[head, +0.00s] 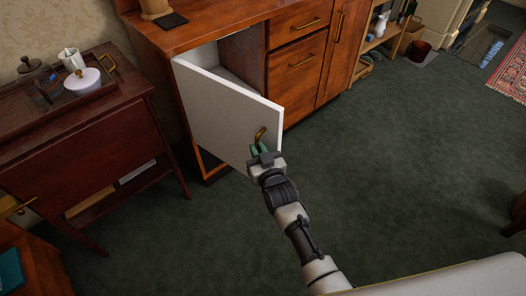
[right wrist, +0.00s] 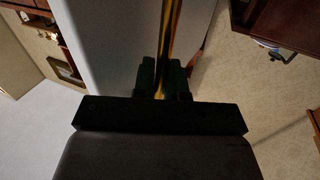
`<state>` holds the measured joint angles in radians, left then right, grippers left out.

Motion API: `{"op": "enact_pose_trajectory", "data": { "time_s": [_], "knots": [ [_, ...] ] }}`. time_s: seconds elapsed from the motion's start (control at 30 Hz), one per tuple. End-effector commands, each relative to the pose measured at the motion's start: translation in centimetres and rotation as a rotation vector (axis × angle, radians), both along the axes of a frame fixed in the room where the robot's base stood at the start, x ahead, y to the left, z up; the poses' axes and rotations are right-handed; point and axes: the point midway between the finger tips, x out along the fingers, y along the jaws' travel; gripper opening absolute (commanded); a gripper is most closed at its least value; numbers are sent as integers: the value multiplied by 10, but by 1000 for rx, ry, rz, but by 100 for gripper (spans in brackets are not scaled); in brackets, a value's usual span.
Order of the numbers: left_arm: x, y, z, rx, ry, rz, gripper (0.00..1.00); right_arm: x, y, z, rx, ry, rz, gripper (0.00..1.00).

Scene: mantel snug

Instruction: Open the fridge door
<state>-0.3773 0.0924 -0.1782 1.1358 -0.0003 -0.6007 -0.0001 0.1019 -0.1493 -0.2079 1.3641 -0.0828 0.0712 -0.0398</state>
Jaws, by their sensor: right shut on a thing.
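The fridge door (head: 222,110) is a white panel in the lower left part of a wooden cabinet. It stands partly open, swung out toward me, with a pale interior (head: 205,56) showing behind its top edge. A brass handle (head: 260,134) is near the door's free edge. My right gripper (head: 260,150) is at the lower part of this handle. In the right wrist view the gripper (right wrist: 163,80) has its two dark fingers closed on the golden handle bar (right wrist: 171,40), beside the white door (right wrist: 117,40). My left gripper is in neither view.
A dark wooden side table (head: 75,135) with a tray of pots stands left of the door. Drawers and cupboards (head: 300,50) continue to the right. The green carpet (head: 400,160) is clear in the middle and right. A red rug (head: 511,72) lies far right.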

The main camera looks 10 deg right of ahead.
Motion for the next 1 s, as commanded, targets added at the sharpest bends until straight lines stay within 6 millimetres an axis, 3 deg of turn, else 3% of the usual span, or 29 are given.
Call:
{"op": "enact_pose_trajectory", "data": {
  "time_s": [0.4,0.43,0.6,0.87,1.0],
  "knots": [
    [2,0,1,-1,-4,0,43,2,5,5,-2,-13,5,0],
    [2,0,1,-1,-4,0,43,2,5,5,-2,-13,5,14],
    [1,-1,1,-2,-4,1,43,2,4,4,-1,-9,3,36],
    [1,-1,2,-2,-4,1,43,0,2,2,0,-5,1,36],
    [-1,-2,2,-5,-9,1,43,-13,-1,2,0,-3,1,36]
  ]
}}
